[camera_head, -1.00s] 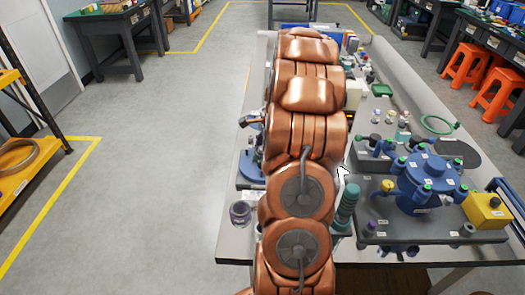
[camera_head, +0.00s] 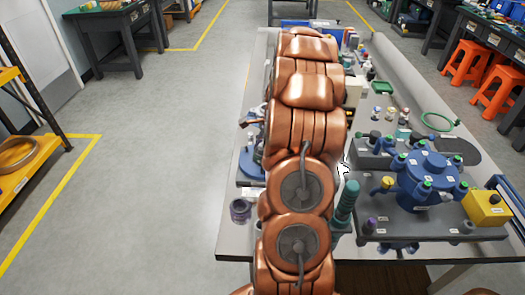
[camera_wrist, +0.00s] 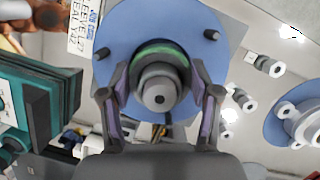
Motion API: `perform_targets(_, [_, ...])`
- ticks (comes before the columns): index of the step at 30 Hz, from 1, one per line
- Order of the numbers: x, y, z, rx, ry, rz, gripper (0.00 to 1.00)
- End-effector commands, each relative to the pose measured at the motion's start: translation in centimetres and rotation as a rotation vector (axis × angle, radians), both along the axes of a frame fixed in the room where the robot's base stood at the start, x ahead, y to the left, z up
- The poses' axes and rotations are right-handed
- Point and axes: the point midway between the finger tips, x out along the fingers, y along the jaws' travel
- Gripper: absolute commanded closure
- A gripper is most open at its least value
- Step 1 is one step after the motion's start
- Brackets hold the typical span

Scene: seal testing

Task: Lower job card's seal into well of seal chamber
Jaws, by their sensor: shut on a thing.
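In the wrist view my gripper (camera_wrist: 160,90) has its two fingers on either side of a round grey part with a central hole. A green ring, which looks like the seal (camera_wrist: 158,48), shows as an arc at the far side of that part, between the fingers. The rest of the ring is hidden. Behind it is a round blue body with two dark pegs, apparently the seal chamber (camera_wrist: 120,32). I cannot tell the ring's height over the well. In the head view my copper arm hides the gripper, and part of a blue base (camera_head: 250,168) shows left of it.
A white card with print (camera_wrist: 82,32) lies beside the blue body. A teal ribbed column (camera_head: 346,203) and a blue flanged assembly (camera_head: 424,172) stand right of my arm. A yellow box (camera_head: 486,208) is at far right.

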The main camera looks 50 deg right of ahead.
Motion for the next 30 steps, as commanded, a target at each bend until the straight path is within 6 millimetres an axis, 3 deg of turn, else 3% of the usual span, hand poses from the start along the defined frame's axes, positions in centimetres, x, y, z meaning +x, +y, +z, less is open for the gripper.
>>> perform_targets(29, [0.0, 0.0, -1.3, 0.0, 0.0, 0.0, 0.81])
perform_targets(30, [0.0, 0.0, -1.3, 0.0, 0.0, 0.0, 0.37])
